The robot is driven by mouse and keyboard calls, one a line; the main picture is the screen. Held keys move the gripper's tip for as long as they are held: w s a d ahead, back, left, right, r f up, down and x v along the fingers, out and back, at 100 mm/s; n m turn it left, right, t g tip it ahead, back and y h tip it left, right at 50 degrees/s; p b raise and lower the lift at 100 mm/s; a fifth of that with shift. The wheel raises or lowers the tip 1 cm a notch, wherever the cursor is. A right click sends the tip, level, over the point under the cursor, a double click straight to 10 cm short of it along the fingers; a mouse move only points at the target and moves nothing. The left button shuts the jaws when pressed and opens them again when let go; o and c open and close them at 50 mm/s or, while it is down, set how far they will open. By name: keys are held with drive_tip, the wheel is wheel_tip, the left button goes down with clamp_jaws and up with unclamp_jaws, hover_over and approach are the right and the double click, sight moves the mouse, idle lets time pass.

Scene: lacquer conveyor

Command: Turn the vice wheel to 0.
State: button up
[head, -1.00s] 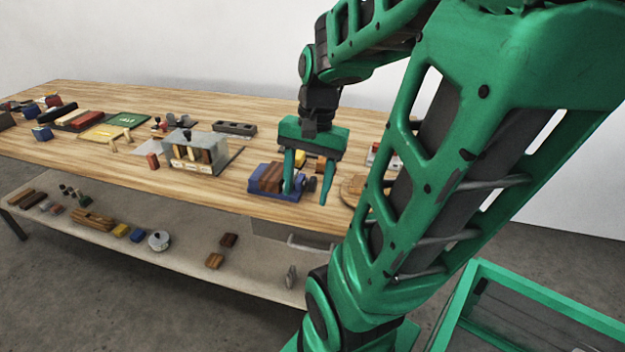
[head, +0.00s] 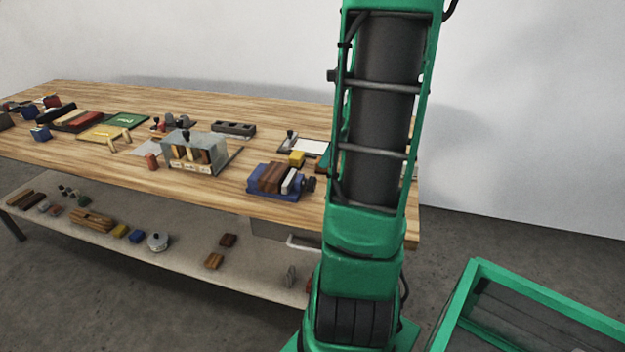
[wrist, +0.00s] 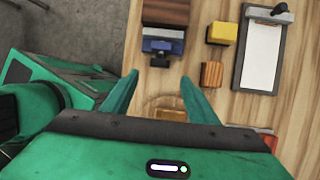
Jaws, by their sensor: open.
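The vice (head: 262,193) is a blue body holding a brown wooden block (head: 272,177), near the table's front edge in the head view. Its dark wheel (head: 308,184) is on its right side. In the wrist view the vice (wrist: 163,32) is at the top, with the wheel (wrist: 160,61) at its lower end; the wheel's marks are too small to read. My gripper (wrist: 158,76) is open and empty. Its fingertips are just below the wheel in the picture, one to each side, apart from it. In the head view my gripper is out of sight.
In the wrist view a yellow block (wrist: 221,33), a small wooden block (wrist: 211,74) and a clipboard (wrist: 262,55) lie right of the vice. A grey box (head: 205,150) stands left of the vice in the head view.

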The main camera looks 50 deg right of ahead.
sight(314, 180)
drive_tip(key=x, duration=1)
drive_tip(key=c, duration=1)
drive_tip(key=shift+a+r+t+h, duration=0.1)
drive_tip(key=shift+a+t+h, duration=0.2)
drive_tip(key=shift+h, duration=0.5)
drive_tip(key=shift+c, duration=0.2)
drive_tip(key=shift+s+a+n+t+h, duration=0.15)
drive_tip(key=shift+n+t+h, duration=0.35)
drive_tip(key=shift+h, duration=0.8)
drive_tip(key=o, duration=1)
drive_tip(key=shift+o, duration=0.2)
drive_tip(key=shift+s, duration=0.1)
